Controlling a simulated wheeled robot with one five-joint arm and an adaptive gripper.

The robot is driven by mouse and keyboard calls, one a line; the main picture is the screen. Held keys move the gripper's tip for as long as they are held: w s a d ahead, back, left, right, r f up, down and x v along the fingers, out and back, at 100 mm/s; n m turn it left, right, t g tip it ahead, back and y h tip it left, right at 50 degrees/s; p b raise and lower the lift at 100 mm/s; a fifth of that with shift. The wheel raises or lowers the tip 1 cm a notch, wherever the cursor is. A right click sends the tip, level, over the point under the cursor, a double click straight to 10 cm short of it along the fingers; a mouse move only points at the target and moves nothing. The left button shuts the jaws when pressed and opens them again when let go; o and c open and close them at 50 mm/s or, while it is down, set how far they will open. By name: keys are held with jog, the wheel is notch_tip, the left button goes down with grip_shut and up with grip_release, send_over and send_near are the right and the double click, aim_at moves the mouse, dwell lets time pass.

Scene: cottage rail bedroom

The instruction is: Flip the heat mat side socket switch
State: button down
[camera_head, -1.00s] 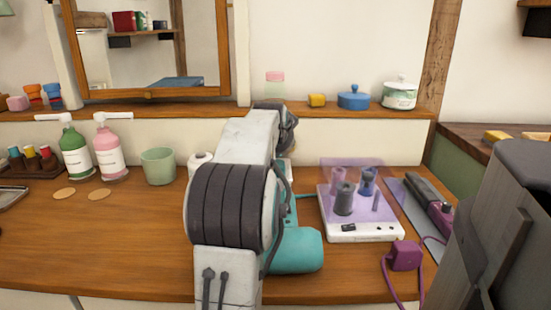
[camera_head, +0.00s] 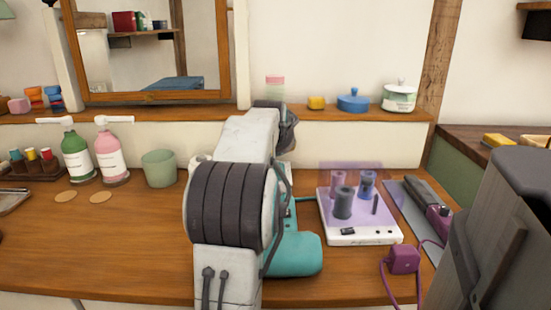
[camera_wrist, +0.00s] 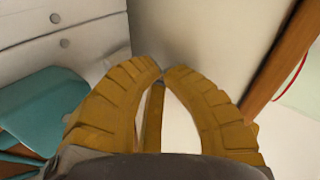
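A grey mat (camera_head: 409,216), which looks like the heat mat, lies at the right of the wooden counter under a dark and purple styling iron (camera_head: 429,203). A purple plug block (camera_head: 404,260) with a purple cord sits in front of it. I cannot make out a socket switch in either view. My gripper (camera_wrist: 160,76) shows in the wrist view with its two ribbed yellow fingers curved together, tips meeting, with nothing clearly held. In the head view my arm hides it.
A white roller set (camera_head: 362,237) with a clear purple lid stands left of the mat. A teal appliance (camera_head: 297,254) lies beside my arm. Bottles (camera_head: 108,158) and a green cup (camera_head: 158,168) stand at left. The wrist view shows white drawers (camera_wrist: 60,40) and a teal seat (camera_wrist: 50,105).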

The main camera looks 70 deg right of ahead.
jog(key=shift+r, duration=0.15)
jog(key=shift+s+a+r+p, duration=0.1)
jog(key=shift+a+r+p, duration=0.05)
jog(key=shift+r+p, duration=1)
jog(key=shift+a+r+p, duration=0.15)
jog(key=shift+r+p, duration=0.85)
jog(key=shift+r, duration=0.2)
